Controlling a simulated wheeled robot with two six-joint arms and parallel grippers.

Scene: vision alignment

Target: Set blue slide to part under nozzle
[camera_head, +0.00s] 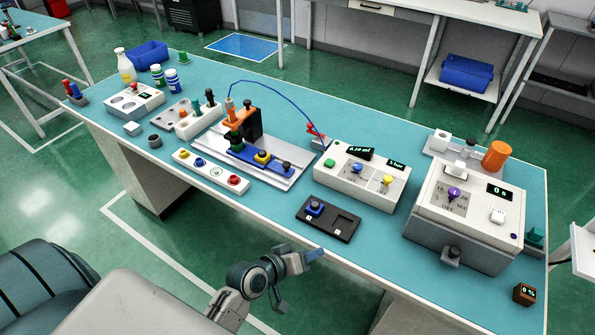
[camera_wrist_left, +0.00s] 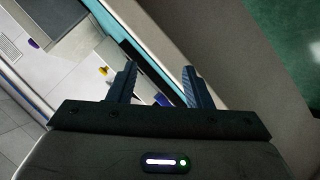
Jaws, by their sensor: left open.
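The dispensing station on the teal bench has a grey base plate (camera_head: 217,149), an orange and black head (camera_head: 248,122) and a nozzle (camera_head: 230,104) at the end of a blue hose. A blue slide (camera_head: 274,164) runs below the head, with a yellow knob (camera_head: 262,157) and a dark blue knob (camera_head: 287,167) on it. A green part (camera_head: 236,137) is near its left end; its exact alignment under the nozzle is unclear. My left gripper (camera_head: 298,281) is open and empty, in front of the bench's near edge, well apart from the slide. Its fingers (camera_wrist_left: 160,72) also show in the left wrist view.
A button strip (camera_head: 210,172) lies in front of the station. A dispenser control box (camera_head: 361,174) stands to its right, with a black tray (camera_head: 328,219) in front. A large timer box (camera_head: 465,215) is further right.

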